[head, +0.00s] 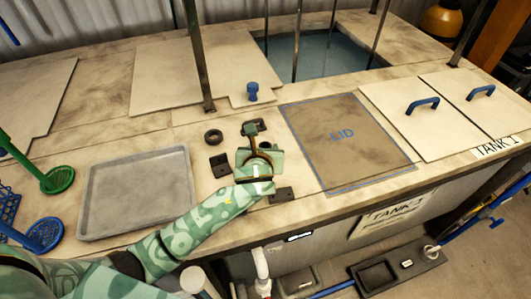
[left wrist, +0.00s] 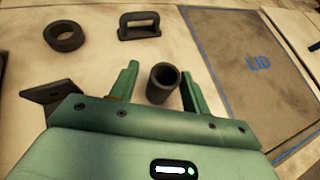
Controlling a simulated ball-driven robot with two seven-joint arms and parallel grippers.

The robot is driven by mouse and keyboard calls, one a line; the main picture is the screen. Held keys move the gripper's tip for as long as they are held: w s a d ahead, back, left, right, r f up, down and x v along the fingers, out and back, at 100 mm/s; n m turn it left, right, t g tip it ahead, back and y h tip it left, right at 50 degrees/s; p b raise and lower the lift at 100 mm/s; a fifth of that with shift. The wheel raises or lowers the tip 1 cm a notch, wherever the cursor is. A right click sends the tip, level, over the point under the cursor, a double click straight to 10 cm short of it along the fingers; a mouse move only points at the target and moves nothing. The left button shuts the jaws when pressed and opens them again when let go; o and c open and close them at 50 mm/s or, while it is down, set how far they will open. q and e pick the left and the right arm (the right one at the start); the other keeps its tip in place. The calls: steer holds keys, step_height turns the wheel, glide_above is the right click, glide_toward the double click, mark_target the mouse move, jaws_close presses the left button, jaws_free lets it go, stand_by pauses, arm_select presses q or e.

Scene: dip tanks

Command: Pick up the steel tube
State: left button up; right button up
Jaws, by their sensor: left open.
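The steel tube (left wrist: 163,82) is a short dark grey cylinder with an open round end facing the camera in the left wrist view. It lies between the two green fingers of my left gripper (left wrist: 161,84), with a visible space to each finger. My left gripper also shows in the head view (head: 259,155), low over the bench top, open and holding nothing. In the head view the gripper largely hides the tube. My right gripper is not in view.
A dark ring (head: 213,136), a dark handle-shaped part (left wrist: 138,25) and an angled bracket (left wrist: 48,97) lie close around the gripper. A grey tray (head: 137,192) is to the left. The blue-outlined LID area (head: 345,140) to the right is clear. Upright posts stand behind.

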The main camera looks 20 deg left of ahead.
arm_select(q)
steer(key=shift+s, duration=0.1)
steer(key=shift+c, duration=0.9)
steer(key=c, duration=0.7)
steer(key=shift+r, duration=0.1)
